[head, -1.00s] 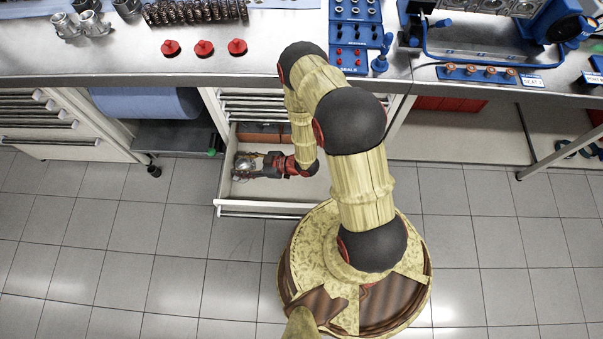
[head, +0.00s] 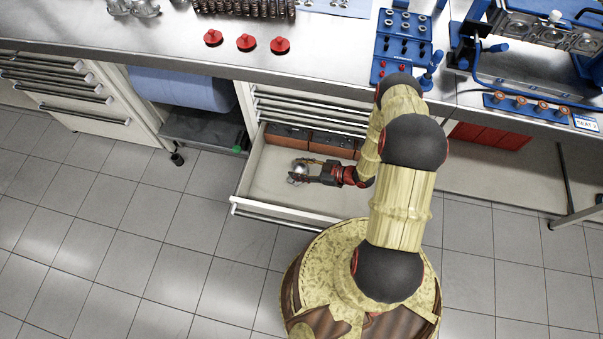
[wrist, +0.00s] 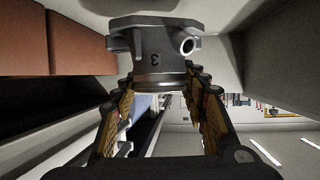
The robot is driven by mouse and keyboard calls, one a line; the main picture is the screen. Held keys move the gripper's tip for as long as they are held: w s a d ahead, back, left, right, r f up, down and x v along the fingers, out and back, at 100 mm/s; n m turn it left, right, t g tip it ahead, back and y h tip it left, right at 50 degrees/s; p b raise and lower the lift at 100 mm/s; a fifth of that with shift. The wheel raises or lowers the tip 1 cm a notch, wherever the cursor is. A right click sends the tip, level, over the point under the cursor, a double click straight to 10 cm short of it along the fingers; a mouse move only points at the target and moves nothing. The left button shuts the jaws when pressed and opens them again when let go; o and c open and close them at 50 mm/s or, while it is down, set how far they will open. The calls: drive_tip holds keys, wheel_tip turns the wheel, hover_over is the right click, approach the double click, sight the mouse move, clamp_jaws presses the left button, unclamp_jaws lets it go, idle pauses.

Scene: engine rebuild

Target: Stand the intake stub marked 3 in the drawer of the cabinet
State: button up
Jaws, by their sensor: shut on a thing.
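The intake stub marked 3 (wrist: 155,60) is a grey metal flanged piece with a round side port, and its "3" shows in the wrist view. In the head view the stub (head: 298,173) is a small shiny shape inside the open drawer (head: 262,190). My gripper (head: 312,172) reaches into the drawer from the right and is shut on the stub; its fingers also show in the wrist view (wrist: 160,88). The drawer belongs to the white cabinet (head: 300,108) under the bench. I cannot tell whether the stub touches the drawer floor.
Brown boxes (head: 330,145) line the drawer's back, and they loom at left in the wrist view (wrist: 75,45). The drawer's front and left floor are bare. The bench (head: 180,45) overhangs the cabinet and holds red plugs (head: 246,42) and a blue tool rack (head: 405,40).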

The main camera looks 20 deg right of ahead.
sight(302, 172)
drive_tip(key=shift+d+f, duration=0.2)
drive_tip(key=shift+d+f+b, duration=0.15)
drive_tip(key=shift+f+b, duration=0.35)
drive_tip(key=shift+f, duration=0.4)
drive_tip(key=shift+d+f+b, duration=0.1)
drive_tip(key=shift+f+b, duration=0.4)
drive_tip(key=shift+f, duration=0.35)
drive_tip(key=shift+f, duration=0.2)
drive_tip(key=o, duration=1.4)
drive_tip(key=shift+r, duration=0.3)
drive_tip(key=p+v, duration=0.3)
drive_tip(key=v, duration=0.9)
drive_tip(key=shift+f, duration=0.15)
